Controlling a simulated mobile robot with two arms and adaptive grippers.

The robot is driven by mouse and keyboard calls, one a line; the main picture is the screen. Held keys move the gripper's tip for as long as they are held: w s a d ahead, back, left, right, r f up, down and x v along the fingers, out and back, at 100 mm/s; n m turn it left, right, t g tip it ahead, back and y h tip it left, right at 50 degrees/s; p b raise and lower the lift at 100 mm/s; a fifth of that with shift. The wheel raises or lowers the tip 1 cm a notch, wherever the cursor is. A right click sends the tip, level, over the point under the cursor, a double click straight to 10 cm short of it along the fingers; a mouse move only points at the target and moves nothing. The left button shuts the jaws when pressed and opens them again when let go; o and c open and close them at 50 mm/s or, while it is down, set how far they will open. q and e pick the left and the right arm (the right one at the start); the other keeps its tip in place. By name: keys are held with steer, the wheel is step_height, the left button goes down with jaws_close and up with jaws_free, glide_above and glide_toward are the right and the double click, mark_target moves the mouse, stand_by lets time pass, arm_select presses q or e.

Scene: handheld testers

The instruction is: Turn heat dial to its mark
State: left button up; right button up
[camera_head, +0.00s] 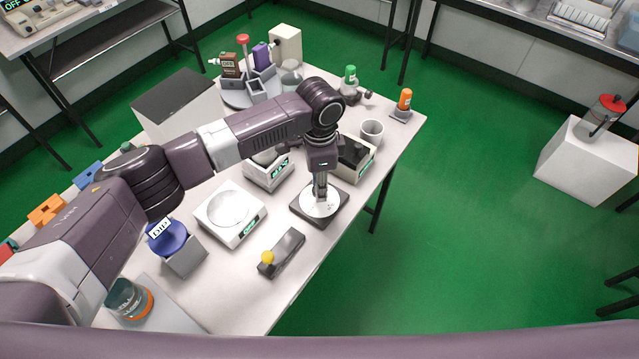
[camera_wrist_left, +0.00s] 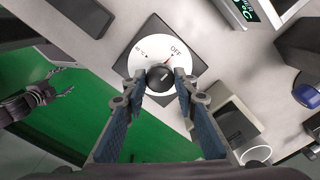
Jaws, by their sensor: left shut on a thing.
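The heat dial (camera_head: 334,208) is a white round plate on a dark square base, lying on the table near its right edge. My left gripper (camera_head: 321,194) points straight down over the dial. In the left wrist view its two fingers (camera_wrist_left: 162,88) are on either side of the knob and shut on it. The fingers partly cover the plate.
A white scale (camera_head: 240,229) and a dark box with a yellow-knobbed lever (camera_head: 285,250) stand near the dial. A black-topped box with a green display (camera_head: 355,157) is just behind it, with a white cup (camera_head: 371,132) beyond. Green floor lies past the table's right edge.

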arm_select(q)
steer(key=shift+c, duration=0.7)
steer(key=shift+r+m, duration=0.1)
steer(key=shift+m, duration=0.3)
steer(key=shift+m+p, duration=0.5)
steer(key=shift+m, duration=0.1)
steer(key=m+p, duration=0.1)
steer(key=m, duration=0.2)
steer(key=shift+d, duration=0.1)
steer(key=m, duration=0.8)
steer(key=shift+w+m, duration=0.1)
steer(key=shift+m, duration=2.2)
